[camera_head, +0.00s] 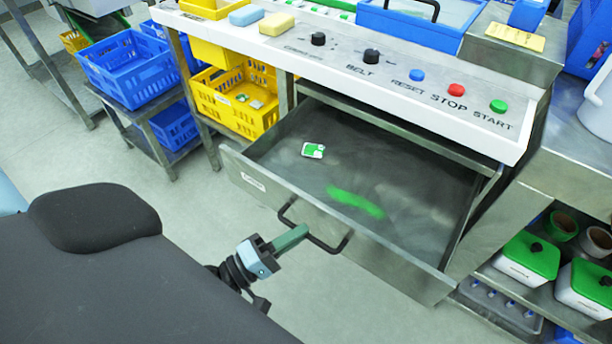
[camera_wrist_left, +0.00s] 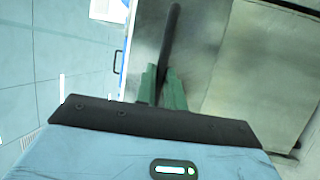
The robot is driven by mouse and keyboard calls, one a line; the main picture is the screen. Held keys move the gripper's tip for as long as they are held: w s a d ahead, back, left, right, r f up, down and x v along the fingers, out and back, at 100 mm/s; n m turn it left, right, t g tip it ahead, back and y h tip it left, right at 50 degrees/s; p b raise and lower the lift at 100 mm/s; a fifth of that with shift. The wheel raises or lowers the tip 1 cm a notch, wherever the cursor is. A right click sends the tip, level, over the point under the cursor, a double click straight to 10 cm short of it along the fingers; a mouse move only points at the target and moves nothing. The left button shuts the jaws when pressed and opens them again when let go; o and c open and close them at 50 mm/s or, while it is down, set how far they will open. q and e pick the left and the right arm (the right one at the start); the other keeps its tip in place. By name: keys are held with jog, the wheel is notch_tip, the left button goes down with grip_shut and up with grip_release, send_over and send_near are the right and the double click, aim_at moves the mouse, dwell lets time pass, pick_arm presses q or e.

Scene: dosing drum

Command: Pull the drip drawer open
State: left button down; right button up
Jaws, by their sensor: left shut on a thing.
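The drip drawer (camera_head: 400,195) is a wide metal drawer below the control panel, and it stands well out from its frame. A small green and white packet (camera_head: 313,150) and a bright green smear (camera_head: 355,203) lie on its floor. A black bar handle (camera_head: 333,247) is fixed to its front. My left gripper (camera_head: 290,238) is at the left part of the handle. In the left wrist view, its green fingers (camera_wrist_left: 162,88) are shut on the dark handle bar (camera_wrist_left: 172,40). My right gripper is not in view.
The control panel (camera_head: 450,100) with knobs and buttons overhangs the drawer. Blue crates (camera_head: 128,70) and a yellow crate (camera_head: 238,100) stand at the left. White boxes with green lids (camera_head: 530,258) sit on a shelf at the right. The floor (camera_head: 200,200) before the drawer is clear.

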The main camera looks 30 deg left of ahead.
pick_arm(q)
jog(key=shift+s, duration=0.4)
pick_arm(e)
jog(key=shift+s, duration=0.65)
pick_arm(q)
jog(key=c, duration=1.5)
grip_release()
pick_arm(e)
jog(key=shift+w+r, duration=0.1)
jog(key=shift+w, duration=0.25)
pick_arm(q)
jog(key=shift+s+a, duration=0.1)
jog(key=v, duration=0.7)
jog(key=shift+s+a, duration=0.15)
jog(key=shift+s, duration=0.1)
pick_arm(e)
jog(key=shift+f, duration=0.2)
